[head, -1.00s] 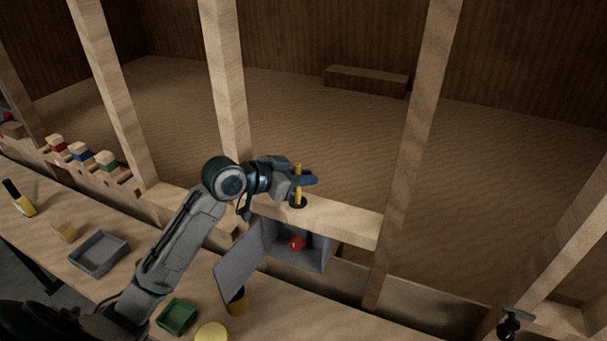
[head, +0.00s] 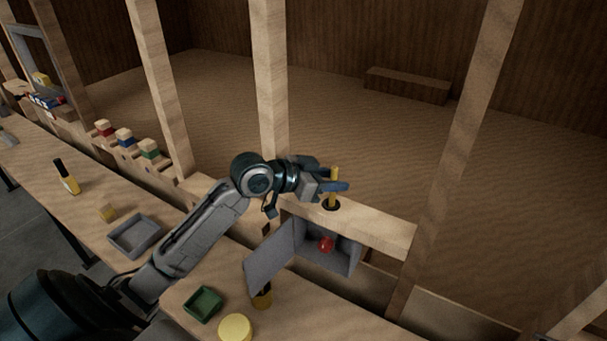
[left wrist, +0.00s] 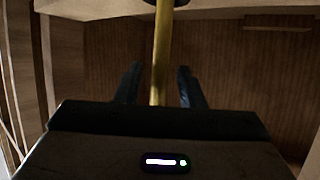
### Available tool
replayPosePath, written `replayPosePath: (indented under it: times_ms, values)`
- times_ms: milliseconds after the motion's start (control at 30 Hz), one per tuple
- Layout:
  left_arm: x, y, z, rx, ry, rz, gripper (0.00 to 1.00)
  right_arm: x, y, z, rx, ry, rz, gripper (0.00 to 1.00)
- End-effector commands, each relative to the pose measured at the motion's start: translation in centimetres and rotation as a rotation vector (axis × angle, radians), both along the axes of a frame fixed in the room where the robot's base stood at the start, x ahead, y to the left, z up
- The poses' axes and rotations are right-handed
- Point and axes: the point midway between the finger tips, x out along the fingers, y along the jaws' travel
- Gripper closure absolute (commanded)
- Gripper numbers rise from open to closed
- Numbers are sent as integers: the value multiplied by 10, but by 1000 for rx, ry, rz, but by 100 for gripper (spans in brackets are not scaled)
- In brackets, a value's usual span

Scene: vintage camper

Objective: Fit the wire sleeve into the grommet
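The yellow wire sleeve (head: 334,174) stands about upright on the wooden rail, its lower end at the dark round grommet (head: 331,206). How deep it sits in the grommet I cannot tell. My left gripper (head: 335,187) is level with the sleeve's middle, just above the rail. In the left wrist view the sleeve (left wrist: 161,55) runs between the two dark fingers (left wrist: 160,86), with a gap on each side, so the gripper is open around it. The grommet shows there only as a dark edge at the top. My right gripper is not in view.
Below the rail is a grey box (head: 343,256) with a red ball (head: 326,244) inside and its door swung open. On the bench are a green tray (head: 203,304), a yellow disc (head: 235,328) and a grey tray (head: 134,236). A wooden post (head: 270,90) rises behind my left gripper.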

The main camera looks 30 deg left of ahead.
Motion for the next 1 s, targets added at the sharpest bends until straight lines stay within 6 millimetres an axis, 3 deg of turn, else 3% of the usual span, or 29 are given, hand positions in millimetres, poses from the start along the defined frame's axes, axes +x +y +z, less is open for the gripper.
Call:
replayPosePath:
  times_ms: [600,800,1000]
  values:
    - [-55,32,29,6,7,-3,65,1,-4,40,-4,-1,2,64]
    - [-68,41,37,3,7,4,65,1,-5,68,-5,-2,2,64]
    - [-76,45,39,1,5,1,65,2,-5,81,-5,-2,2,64]
